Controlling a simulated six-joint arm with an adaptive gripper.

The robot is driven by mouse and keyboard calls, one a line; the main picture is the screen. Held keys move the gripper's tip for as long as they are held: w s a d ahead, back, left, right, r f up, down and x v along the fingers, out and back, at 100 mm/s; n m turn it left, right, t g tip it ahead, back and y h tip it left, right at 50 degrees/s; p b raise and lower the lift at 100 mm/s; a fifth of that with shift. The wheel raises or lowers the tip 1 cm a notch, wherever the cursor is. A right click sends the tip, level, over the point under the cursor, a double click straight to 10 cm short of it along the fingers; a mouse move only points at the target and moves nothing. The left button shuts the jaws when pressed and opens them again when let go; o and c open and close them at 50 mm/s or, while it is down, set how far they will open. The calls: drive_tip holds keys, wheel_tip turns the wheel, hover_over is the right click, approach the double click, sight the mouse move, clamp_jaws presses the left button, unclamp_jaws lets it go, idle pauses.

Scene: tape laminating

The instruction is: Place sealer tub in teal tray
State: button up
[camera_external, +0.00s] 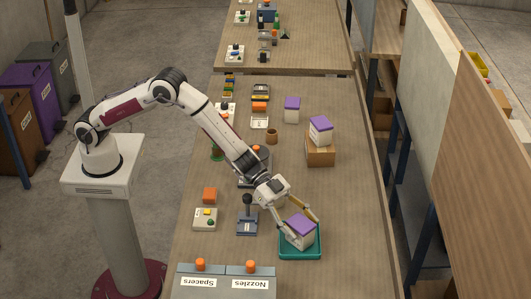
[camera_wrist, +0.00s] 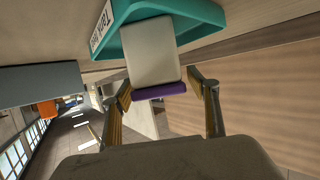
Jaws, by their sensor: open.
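A white tub with a purple lid (camera_external: 299,228) stands in the teal tray (camera_external: 287,254) at the front right of the bench, slightly tilted. In the wrist view the tub's pale side (camera_wrist: 152,52) lies against the tray (camera_wrist: 205,14), with its purple lid (camera_wrist: 158,90) towards me. My gripper (camera_external: 300,220) is open, its fingers on either side of the lid. In the wrist view a gap shows at the right finger; the left finger is close to the lid's edge. Any writing on the tub is hidden.
Another purple-lidded tub (camera_external: 320,130) stands on a cardboard box (camera_external: 320,153), and one more (camera_external: 292,109) stands farther back. A joystick box (camera_external: 247,222) and a button box (camera_external: 205,219) are left of the tray. Bins labelled Nozzles and Spacers (camera_external: 225,283) are at the front.

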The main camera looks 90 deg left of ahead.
drive_tip(key=shift+r, duration=0.15)
drive_tip(key=v, duration=1.2)
idle(0.8)
